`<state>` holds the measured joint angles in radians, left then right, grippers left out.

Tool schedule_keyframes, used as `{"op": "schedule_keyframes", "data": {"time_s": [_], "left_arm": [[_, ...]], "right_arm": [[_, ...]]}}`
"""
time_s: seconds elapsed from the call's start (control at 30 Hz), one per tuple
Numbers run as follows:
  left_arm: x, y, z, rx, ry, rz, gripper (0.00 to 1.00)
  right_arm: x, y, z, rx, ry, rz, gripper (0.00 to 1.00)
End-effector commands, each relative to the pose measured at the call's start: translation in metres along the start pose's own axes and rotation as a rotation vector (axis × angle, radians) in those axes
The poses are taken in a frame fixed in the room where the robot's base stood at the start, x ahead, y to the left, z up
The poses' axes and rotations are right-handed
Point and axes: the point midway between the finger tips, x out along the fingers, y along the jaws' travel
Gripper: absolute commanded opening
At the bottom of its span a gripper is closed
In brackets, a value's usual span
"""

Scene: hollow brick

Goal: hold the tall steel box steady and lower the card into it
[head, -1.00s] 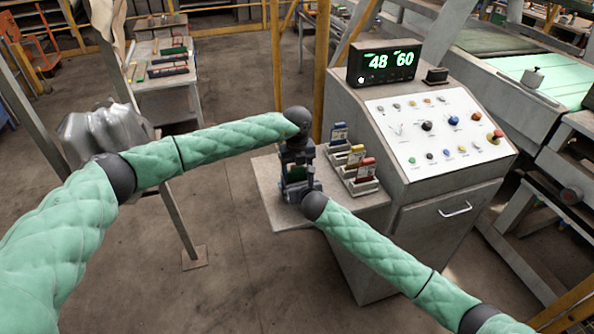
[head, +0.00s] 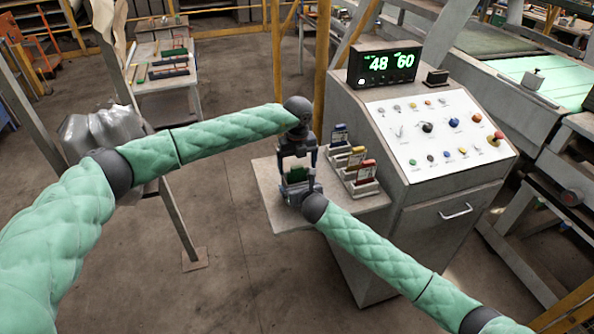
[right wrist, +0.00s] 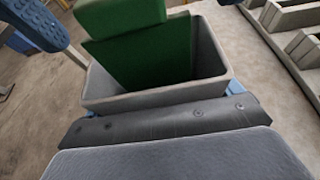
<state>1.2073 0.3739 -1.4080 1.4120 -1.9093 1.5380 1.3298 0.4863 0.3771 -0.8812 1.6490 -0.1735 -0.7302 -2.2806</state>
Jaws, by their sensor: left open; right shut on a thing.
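The tall steel box (right wrist: 150,97) is a grey open-topped box. In the head view it stands on the side shelf, mostly hidden by my grippers. The green card (right wrist: 155,52) stands inside it, leaning a little, its upper part above the rim; it also shows in the head view (head: 298,174). My right gripper (head: 301,191) is shut on the box, low on its sides. My left gripper (head: 297,166) is open above the box, its fingers spread to either side of the card. One blue finger pad shows at the upper left in the right wrist view.
The shelf's front left part is clear.

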Motion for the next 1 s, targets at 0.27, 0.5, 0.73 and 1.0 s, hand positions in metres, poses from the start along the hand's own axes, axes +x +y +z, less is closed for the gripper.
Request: {"op": "schedule_keyframes", "data": {"time_s": [0.27,0.5,0.73,1.0], "left_arm": [[-0.021,0.001,0.0,0.0,0.001,0.002,0.89],[-0.04,0.001,0.0,0.0,0.001,0.002,0.89],[-0.058,0.001,0.0,0.0,0.002,0.002,0.89],[-0.079,0.0,0.0,0.0,0.001,0.003,0.89]], "right_arm": [[-0.001,0.001,0.003,0.0,-0.005,0.002,0.57],[-0.001,0.001,0.004,0.001,-0.006,0.003,0.57],[-0.001,0.002,0.005,0.001,-0.007,0.003,0.57],[-0.001,0.002,0.005,0.001,-0.008,0.003,0.57]]}}
